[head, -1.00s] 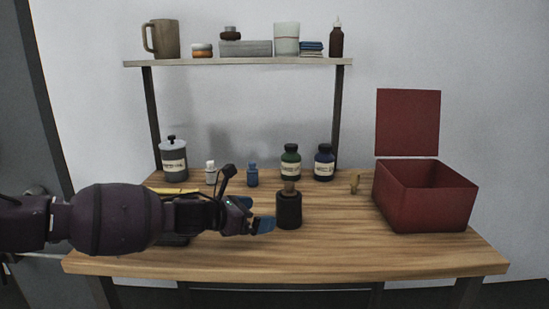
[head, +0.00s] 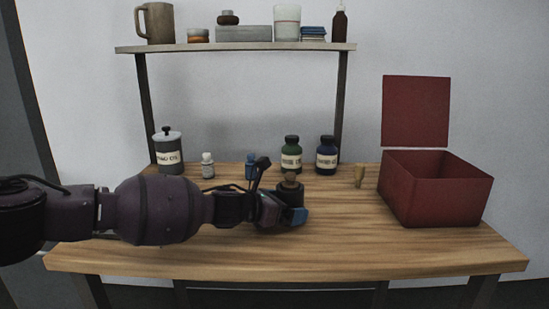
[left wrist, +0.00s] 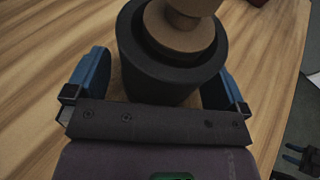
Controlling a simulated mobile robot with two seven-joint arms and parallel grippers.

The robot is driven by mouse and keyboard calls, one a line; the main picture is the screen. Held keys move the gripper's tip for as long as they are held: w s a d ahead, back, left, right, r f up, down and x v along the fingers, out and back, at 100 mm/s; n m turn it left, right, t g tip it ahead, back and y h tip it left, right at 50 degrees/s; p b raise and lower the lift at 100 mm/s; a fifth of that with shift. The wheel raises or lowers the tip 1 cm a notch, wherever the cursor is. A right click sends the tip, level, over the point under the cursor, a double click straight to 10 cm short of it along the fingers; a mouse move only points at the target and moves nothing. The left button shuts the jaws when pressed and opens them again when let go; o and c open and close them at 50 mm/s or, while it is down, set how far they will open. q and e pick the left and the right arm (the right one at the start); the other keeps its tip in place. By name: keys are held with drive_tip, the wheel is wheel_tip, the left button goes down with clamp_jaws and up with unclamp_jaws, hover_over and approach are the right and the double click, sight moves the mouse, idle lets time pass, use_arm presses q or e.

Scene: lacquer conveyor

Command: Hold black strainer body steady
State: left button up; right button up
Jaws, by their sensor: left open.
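The black strainer body (head: 291,190) stands upright on the wooden table, with a brown wooden piece (head: 289,179) in its top. In the left wrist view the black body (left wrist: 160,82) and the wooden piece (left wrist: 180,30) fill the space ahead of the palm. My left gripper (head: 284,214) is open, with its blue fingers on either side of the body. In the wrist view my left gripper (left wrist: 158,80) shows a gap at the left finger; the right finger is close to the body, and contact is unclear. The arm hides the body's lower part in the head view.
A red open box (head: 430,195) stands at the table's right. The table's (head: 380,250) front right is clear.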

idle(0.9)
use_arm(q)
drive_tip(key=shift+c, duration=0.3)
drive_tip(key=c, duration=0.7)
